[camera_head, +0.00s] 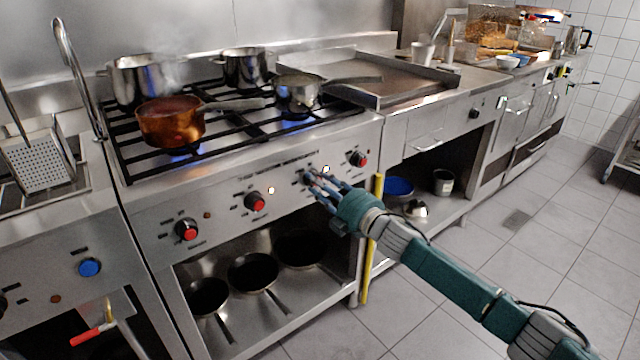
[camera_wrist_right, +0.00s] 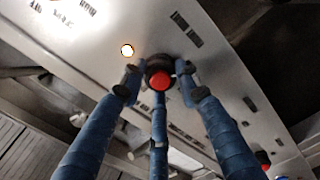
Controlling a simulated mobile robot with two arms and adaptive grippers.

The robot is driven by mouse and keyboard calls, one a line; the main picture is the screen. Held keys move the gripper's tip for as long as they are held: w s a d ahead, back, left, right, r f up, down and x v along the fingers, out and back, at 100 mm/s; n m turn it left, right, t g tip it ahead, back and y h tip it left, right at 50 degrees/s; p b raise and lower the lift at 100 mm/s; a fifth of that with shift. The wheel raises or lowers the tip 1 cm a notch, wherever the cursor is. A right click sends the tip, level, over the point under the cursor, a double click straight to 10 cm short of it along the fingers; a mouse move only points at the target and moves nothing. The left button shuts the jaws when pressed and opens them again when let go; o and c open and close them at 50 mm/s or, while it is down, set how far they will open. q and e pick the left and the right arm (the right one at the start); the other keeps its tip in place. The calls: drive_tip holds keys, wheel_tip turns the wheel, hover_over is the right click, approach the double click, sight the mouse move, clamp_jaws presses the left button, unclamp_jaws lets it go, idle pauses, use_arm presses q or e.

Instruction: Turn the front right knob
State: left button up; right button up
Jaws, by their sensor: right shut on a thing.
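The stove's front panel (camera_head: 215,215) carries a row of black knobs with red faces. Two knobs show at its left, the left knob (camera_head: 187,230) and the middle-left knob (camera_head: 256,201), and one at its right end, the far-right knob (camera_head: 358,158). My right gripper (camera_head: 316,184) is at the panel between the middle-left and far-right knobs. In the right wrist view its blue fingers (camera_wrist_right: 156,85) close around a knob with a red face (camera_wrist_right: 160,79); the head view mostly hides this knob behind the fingers. My left gripper is not in view.
A copper pan (camera_head: 170,122) stands over a lit burner, with steel pots (camera_head: 137,80) behind and a small saucepan (camera_head: 297,93) at the right. A yellow vertical bar (camera_head: 371,250) stands near my right forearm. Pans (camera_head: 253,273) lie on the shelf below. Floor at right is clear.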

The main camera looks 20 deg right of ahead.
drive_tip(key=shift+a, duration=0.25)
drive_tip(key=o, duration=1.1)
drive_tip(key=shift+o, duration=0.2)
drive_tip(key=v, duration=1.2)
drive_tip(key=shift+r, duration=0.1)
